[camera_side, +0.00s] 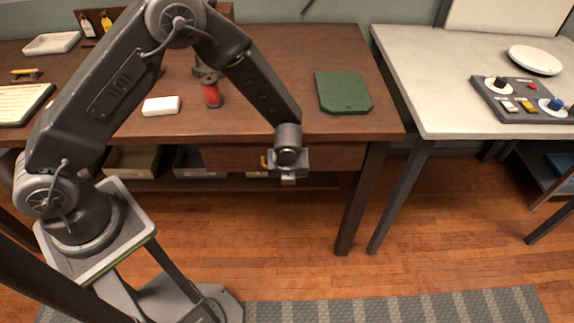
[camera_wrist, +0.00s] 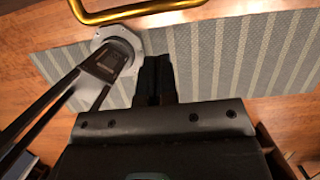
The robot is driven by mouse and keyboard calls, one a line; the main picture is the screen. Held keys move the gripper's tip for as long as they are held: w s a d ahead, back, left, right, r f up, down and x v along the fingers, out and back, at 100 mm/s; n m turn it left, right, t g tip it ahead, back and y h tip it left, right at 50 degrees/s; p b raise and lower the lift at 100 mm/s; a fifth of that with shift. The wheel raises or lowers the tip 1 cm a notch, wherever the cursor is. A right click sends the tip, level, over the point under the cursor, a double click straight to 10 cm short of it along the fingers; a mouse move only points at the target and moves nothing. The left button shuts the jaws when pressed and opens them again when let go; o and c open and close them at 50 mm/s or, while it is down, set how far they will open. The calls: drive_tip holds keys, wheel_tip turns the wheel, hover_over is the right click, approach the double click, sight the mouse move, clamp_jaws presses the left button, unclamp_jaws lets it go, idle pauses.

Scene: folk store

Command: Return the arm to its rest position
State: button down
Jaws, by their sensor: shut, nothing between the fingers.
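My gripper (camera_side: 288,178) hangs in front of the front edge of the brown wooden table, close to its drawer (camera_side: 335,157). In the wrist view my gripper (camera_wrist: 157,62) has its two dark fingers together with nothing between them. A brass drawer handle (camera_wrist: 140,10) crosses the top of the wrist view, beyond the fingertips. In the side view the handle (camera_side: 263,162) is mostly hidden behind my gripper. I cannot tell whether the drawer is fully closed.
The brown table (camera_side: 280,75) holds a green board (camera_side: 343,92), a white block (camera_side: 161,106) and a red-handled tool (camera_side: 211,95). A pale table (camera_side: 425,75) with a control panel (camera_side: 520,100) stands at right. Floor before the drawer is clear above a striped mat (camera_side: 400,309).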

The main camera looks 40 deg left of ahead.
drive_tip(key=s+a+r+n, duration=0.1)
drive_tip(key=s+r+n, duration=0.25)
drive_tip(key=r, duration=0.45)
drive_tip(key=s+a+r+n+t+h, duration=0.1)
drive_tip(key=s+r+n, duration=0.1)
drive_tip(key=r+n, duration=0.5)
drive_tip(key=s+a+r+n, duration=0.2)
drive_tip(key=s+r, duration=0.1)
drive_tip(key=r, duration=0.7)
drive_tip(key=s+a+r+n+t, duration=0.1)
drive_tip(key=s+r+n, duration=0.3)
drive_tip(key=s+n, duration=0.2)
drive_tip(key=s+a+r+n+t+h, duration=0.1)
drive_tip(key=s+r+n, duration=0.2)
drive_tip(key=s+n, duration=0.4)
drive_tip(key=shift+s+a+r+n, duration=0.15)
drive_tip(key=shift+a+r+n, duration=0.2)
drive_tip(key=shift+n, duration=0.3)
